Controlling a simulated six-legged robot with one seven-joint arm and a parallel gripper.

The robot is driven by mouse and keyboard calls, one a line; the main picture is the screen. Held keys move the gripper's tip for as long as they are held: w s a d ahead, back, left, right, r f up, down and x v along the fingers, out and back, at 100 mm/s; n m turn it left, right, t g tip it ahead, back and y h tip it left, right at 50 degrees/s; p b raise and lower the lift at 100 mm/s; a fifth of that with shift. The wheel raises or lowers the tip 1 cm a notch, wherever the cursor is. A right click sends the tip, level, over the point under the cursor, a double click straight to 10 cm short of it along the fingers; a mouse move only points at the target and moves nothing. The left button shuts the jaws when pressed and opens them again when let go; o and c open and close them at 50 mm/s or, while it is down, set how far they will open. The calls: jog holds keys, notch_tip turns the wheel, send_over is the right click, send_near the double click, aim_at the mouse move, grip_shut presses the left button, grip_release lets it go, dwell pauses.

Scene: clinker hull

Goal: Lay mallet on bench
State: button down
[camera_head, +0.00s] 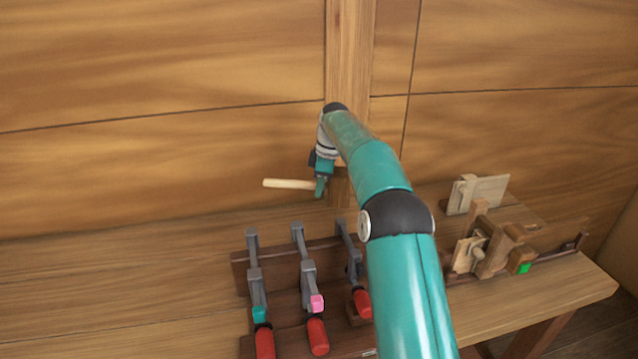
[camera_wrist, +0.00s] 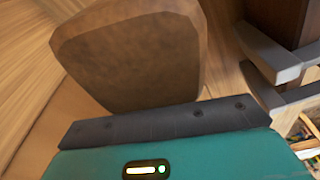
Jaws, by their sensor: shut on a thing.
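The mallet's pale handle (camera_head: 287,183) sticks out to the left of my gripper (camera_head: 320,187) in the head view, roughly level. My gripper is shut on the mallet and holds it up in front of the plank wall. A brown block, apparently the mallet head (camera_head: 341,187), shows just right of the gripper, partly behind my arm. In the wrist view a large brown block, which looks like the mallet head (camera_wrist: 130,55), fills the upper middle. The wooden bench (camera_head: 545,292) shows at the lower right; my arm covers part of it.
A dark rack (camera_head: 241,272) with several grey clamps with red handles stands below my gripper. Wooden tools and a holder with a green patch (camera_head: 524,268) stand on the bench to the right. The bench's front right strip is clear. A vertical post (camera_head: 350,50) rises behind my arm.

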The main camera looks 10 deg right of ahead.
jog(key=shift+s+f, duration=0.2)
jog(key=shift+f, duration=5.2)
jog(key=c, duration=1.2)
grip_release()
jog(key=r, duration=0.4)
jog(key=d+r, duration=0.1)
jog(key=r, duration=0.4)
jog(key=d+r, duration=0.1)
jog(key=r, duration=0.3)
jog(key=shift+s+d+r, duration=0.15)
jog(key=shift+s+r, duration=0.15)
jog(key=shift+s, duration=0.05)
jog(key=shift+r, duration=0.1)
